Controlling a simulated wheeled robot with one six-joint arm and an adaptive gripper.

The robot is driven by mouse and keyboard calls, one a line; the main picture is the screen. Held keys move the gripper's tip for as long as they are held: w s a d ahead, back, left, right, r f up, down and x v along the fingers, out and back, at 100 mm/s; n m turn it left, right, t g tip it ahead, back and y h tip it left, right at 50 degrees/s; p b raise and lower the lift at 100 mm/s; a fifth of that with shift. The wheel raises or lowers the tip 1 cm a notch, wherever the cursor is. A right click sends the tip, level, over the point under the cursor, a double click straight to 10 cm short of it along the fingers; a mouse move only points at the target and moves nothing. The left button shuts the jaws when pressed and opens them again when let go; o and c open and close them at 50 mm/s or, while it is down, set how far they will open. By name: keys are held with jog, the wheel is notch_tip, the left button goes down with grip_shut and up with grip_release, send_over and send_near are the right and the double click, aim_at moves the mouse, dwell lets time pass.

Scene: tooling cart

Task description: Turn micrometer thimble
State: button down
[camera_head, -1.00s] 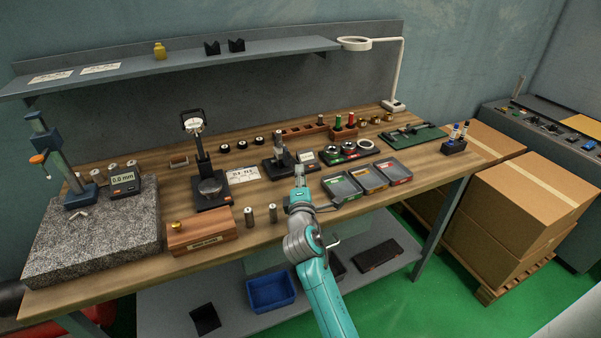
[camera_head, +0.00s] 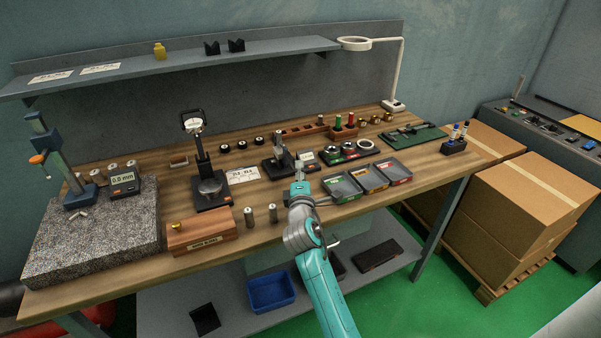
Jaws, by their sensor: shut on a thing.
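The micrometer (camera_head: 279,145) stands in a dark stand on the wooden bench, at the middle of the view. My gripper (camera_head: 299,164) is at its right front side, small in the picture. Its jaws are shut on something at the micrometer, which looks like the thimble. My fingers and wrist hide most of that contact, so the thimble itself does not show clearly.
Sorting trays (camera_head: 342,188) lie right of my wrist. Two metal cylinders (camera_head: 249,217) and a wooden box (camera_head: 203,232) stand to the left. A dial gauge stand (camera_head: 203,160) is further left.

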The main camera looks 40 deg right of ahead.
jog(key=m+g+y, duration=0.1)
jog(key=m, duration=0.2)
jog(key=shift+m, duration=0.4)
jog(key=m+g+y, duration=0.1)
jog(key=m, duration=0.2)
jog(key=shift+m+y, duration=0.3)
jog(key=m+y, duration=0.2)
jog(key=m, duration=0.1)
jog(key=shift+f+m+y, duration=0.1)
jog(key=shift+m+y, duration=0.6)
jog(key=shift+m, duration=0.5)
jog(key=c, duration=1.3)
grip_release()
